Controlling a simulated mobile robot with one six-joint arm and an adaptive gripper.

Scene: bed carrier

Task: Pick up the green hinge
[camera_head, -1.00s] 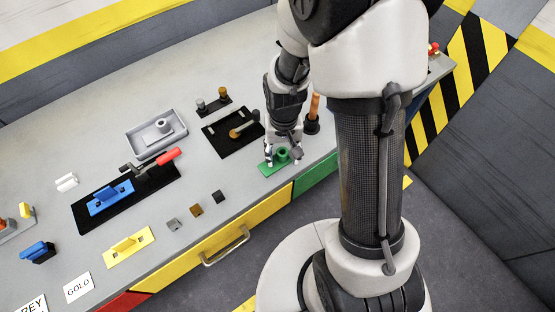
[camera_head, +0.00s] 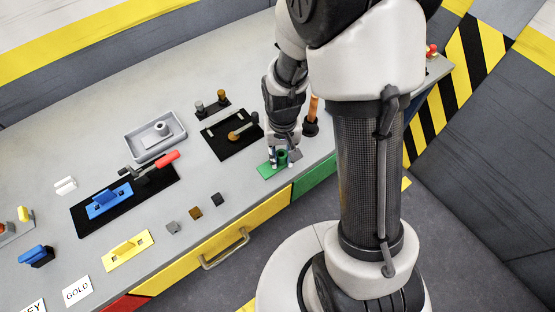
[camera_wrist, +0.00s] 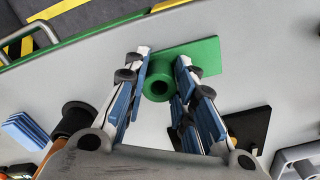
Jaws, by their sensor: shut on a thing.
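The green hinge (camera_head: 267,169) lies at the front right of the grey workbench, near its front edge. In the wrist view the green hinge (camera_wrist: 205,53) shows as a flat plate with an upright hollow round part. My gripper (camera_head: 282,160) is down at the hinge. In the wrist view the blue-lined fingers of my gripper (camera_wrist: 164,75) stand on either side of the round part and are shut on it. The plate appears to rest on the bench; a gap beneath it cannot be told.
A black board with a wooden-headed tool (camera_head: 233,147) lies behind my gripper. An orange-handled item (camera_head: 312,115) stands close on the right. A grey tray (camera_head: 155,151), a blue hinge (camera_head: 109,201) and a yellow hinge (camera_head: 127,250) are farther left. Small blocks (camera_head: 195,212) lie along the front.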

